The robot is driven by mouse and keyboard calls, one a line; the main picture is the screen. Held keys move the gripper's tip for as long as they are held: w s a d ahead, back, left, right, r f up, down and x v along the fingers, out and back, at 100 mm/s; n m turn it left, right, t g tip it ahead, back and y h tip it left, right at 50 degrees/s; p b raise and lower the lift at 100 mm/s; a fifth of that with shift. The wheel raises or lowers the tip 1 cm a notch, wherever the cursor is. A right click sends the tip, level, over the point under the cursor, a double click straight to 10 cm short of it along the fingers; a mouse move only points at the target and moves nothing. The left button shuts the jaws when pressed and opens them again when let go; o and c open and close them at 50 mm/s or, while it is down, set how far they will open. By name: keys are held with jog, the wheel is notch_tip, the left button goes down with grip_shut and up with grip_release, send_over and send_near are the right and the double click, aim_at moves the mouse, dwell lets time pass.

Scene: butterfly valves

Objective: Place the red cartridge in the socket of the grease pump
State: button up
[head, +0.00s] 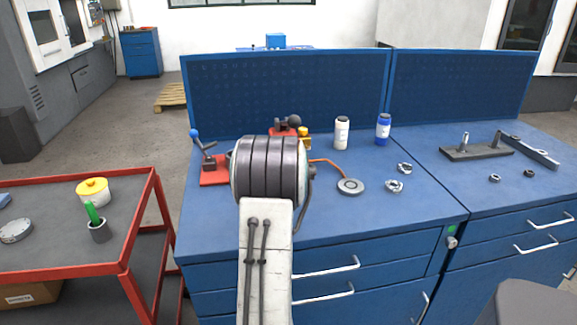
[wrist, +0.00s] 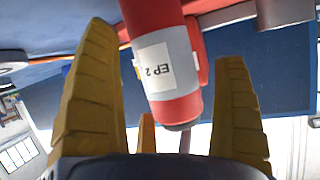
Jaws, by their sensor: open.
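The red cartridge (wrist: 165,60), with a pale "EP 2" label and a dark end, is between my gripper's (wrist: 185,110) two yellow fingers in the wrist view. The fingers are open, with a visible gap on both sides. Red parts of what looks like the grease pump (wrist: 202,50) are beside the cartridge. Its far end runs out of the picture, so I cannot tell whether it sits in the socket. In the head view, my arm hides the cartridge. A red body with a black-knobbed lever, apparently the pump (head: 281,132), shows just behind it, beside a yellow finger.
A red plate with a blue-knobbed lever (head: 208,170) stands left on the blue bench (head: 350,228). A red cart (head: 140,215) stands left.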

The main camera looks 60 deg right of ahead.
jog(key=shift+r, duration=0.1)
jog(key=shift+a+r, duration=0.1)
jog(key=b+v, duration=0.1)
jog(key=v, duration=1)
jog(key=shift+s+a+b, duration=0.2)
jog(key=shift+a+b, duration=0.1)
jog(key=shift+b, duration=0.05)
